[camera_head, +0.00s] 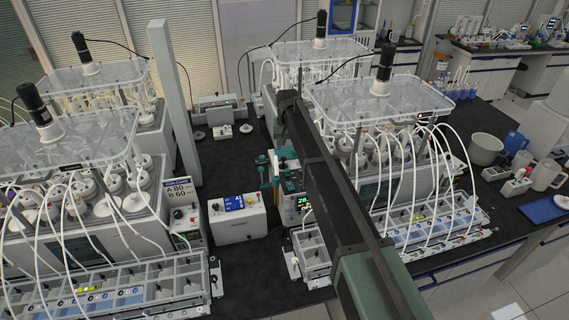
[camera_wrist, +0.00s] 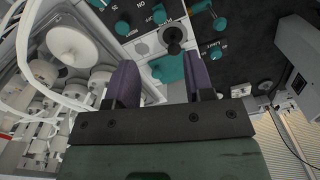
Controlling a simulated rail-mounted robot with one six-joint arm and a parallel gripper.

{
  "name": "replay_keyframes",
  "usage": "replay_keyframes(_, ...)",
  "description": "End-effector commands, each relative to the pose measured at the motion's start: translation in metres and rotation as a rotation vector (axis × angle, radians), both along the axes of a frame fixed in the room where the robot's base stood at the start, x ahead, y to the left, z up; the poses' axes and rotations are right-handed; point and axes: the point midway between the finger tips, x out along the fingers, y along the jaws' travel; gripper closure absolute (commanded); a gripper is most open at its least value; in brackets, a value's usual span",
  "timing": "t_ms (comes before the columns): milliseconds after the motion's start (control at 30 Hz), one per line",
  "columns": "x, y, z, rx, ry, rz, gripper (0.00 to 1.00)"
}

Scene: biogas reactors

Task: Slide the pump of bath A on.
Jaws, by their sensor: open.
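A black knob or lever (camera_wrist: 173,36) stands above that teal knob, with an ON label nearby. I cannot tell which control is the pump of bath A. In the head view a lit display unit (camera_head: 301,203) stands beside my arm; my fingers cannot be made out there.
Water baths with clear lids (camera_head: 380,97) and a lidded bath on the left (camera_head: 65,138) hold bottles and tubing. A sign reading A 80, B 60 (camera_head: 180,190) stands by the left bath. A white box with a blue display (camera_head: 237,216) sits on the dark bench between.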

Motion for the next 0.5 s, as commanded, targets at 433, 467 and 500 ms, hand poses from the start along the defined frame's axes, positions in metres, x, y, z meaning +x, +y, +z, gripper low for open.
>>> replay_keyframes(433,-0.001,-0.001,-0.093,0.000,0.000,0.001,0.52)
replay_keyframes(467,-0.001,-0.001,-0.098,0.000,0.000,0.001,0.52)
replay_keyframes(500,-0.001,-0.001,-0.103,0.000,0.000,0.001,0.52)
